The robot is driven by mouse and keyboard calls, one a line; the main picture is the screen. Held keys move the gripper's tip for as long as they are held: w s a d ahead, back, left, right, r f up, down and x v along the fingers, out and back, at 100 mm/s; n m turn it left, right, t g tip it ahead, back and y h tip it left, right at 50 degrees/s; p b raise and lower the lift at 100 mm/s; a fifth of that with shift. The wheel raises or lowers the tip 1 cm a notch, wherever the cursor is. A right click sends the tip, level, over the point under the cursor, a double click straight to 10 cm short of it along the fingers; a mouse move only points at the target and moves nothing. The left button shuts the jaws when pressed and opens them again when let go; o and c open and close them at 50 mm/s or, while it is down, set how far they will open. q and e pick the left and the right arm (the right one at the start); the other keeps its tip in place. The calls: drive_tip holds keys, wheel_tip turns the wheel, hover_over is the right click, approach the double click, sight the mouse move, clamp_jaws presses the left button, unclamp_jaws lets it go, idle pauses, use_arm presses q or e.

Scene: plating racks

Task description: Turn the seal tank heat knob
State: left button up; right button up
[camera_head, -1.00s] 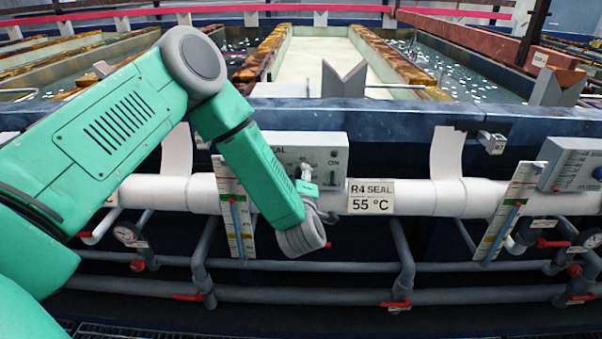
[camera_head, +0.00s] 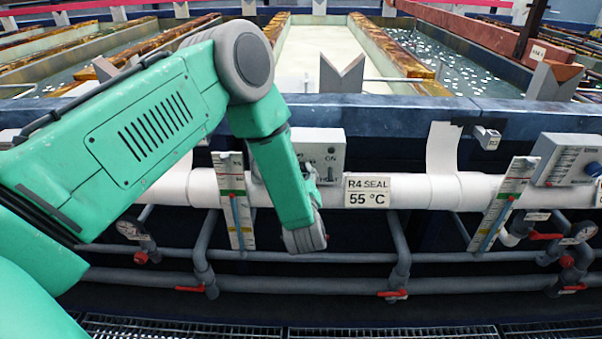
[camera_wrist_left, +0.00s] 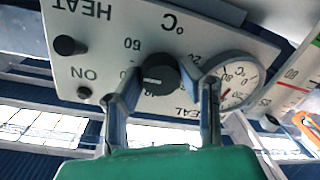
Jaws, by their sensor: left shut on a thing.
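The grey seal tank control box (camera_head: 331,152) is mounted on the white pipe, left of the "R4 SEAL 55 °C" sign (camera_head: 367,192). My left forearm and wrist cover much of it in the head view. In the left wrist view the box face (camera_wrist_left: 204,32) appears upside down. A large black knob (camera_wrist_left: 157,72) with a white pointer line sits in a °C scale. My left gripper (camera_wrist_left: 164,95) has a finger on each side of this knob and is shut on it. My right gripper is in no view.
Grey pipes with red valve handles (camera_head: 393,294) run below the box.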

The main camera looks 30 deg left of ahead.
use_arm(q)
drive_tip(key=shift+s+d+f, duration=0.1)
drive_tip(key=shift+s+f, duration=0.05)
drive_tip(key=shift+f, duration=0.15)
drive_tip(key=o, duration=0.8)
drive_tip(key=shift+o, duration=0.3)
drive_tip(key=v, duration=1.1)
drive_tip(key=shift+s+d, duration=0.2)
drive_tip(key=shift+d, duration=0.1)
